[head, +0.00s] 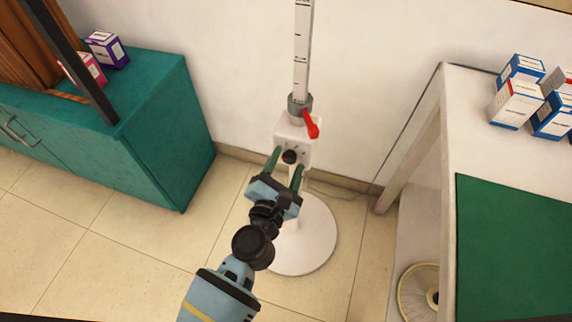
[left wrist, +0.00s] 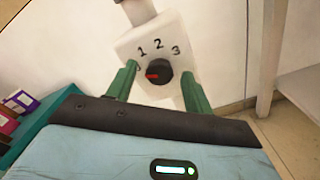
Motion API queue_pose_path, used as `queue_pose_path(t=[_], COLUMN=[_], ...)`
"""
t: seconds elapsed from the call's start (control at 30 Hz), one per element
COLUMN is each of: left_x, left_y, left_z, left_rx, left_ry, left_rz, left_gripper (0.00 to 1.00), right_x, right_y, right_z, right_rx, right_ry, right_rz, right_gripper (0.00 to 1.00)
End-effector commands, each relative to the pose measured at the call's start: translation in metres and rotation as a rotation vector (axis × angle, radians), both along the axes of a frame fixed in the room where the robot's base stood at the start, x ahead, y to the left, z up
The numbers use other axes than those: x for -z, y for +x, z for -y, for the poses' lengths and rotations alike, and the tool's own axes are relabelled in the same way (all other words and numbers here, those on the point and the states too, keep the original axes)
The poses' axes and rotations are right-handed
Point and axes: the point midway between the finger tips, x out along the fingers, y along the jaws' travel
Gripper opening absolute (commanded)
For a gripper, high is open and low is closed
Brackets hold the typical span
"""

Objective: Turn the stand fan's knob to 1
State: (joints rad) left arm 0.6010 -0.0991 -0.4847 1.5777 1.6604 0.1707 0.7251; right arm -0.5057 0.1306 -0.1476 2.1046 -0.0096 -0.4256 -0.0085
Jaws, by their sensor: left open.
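The stand fan's white control box (head: 309,130) sits on its pole above a round white base (head: 310,245). The black knob (head: 290,156) is on the front of the box. In the left wrist view the knob (left wrist: 160,73) has a red mark pointing left, below the printed 1; 2 and 3 follow to the right. A further label at the left is partly hidden by a finger. My left gripper (head: 288,157) is open, its green fingers on either side of the knob. In the left wrist view a gap shows between the knob and the left finger; contact on the right is unclear.
A red lever (head: 311,124) sticks out on the pole just above the box. A teal cabinet (head: 165,130) with small boxes stands at the left. A white table (head: 470,100) with boxes and a green mat (head: 515,240) stands at the right. Tiled floor lies between them.

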Motion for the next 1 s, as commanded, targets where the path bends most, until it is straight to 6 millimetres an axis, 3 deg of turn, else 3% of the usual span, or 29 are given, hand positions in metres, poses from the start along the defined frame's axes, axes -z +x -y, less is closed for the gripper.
queue_pose_path(t=[0.23,0.57,1.0], left_x=[-0.0002,-0.0001,-0.0011], left_y=[0.0005,0.0002,0.0002], left_z=[0.0002,0.0000,0.0001], left_rx=[0.000,0.000,0.000], left_ry=[0.000,0.000,0.102], left_rz=[0.000,0.000,0.033], left_gripper=[0.50,0.07,0.07], right_x=[-0.0002,-0.0002,-0.0057], right_y=[0.0040,0.0047,0.0031], right_z=[0.0001,0.0004,0.0005], right_rx=[0.000,0.001,0.001], right_ry=[0.000,-0.001,-0.001], right_rz=[0.007,0.008,0.008], right_gripper=[0.36,0.36,0.36])
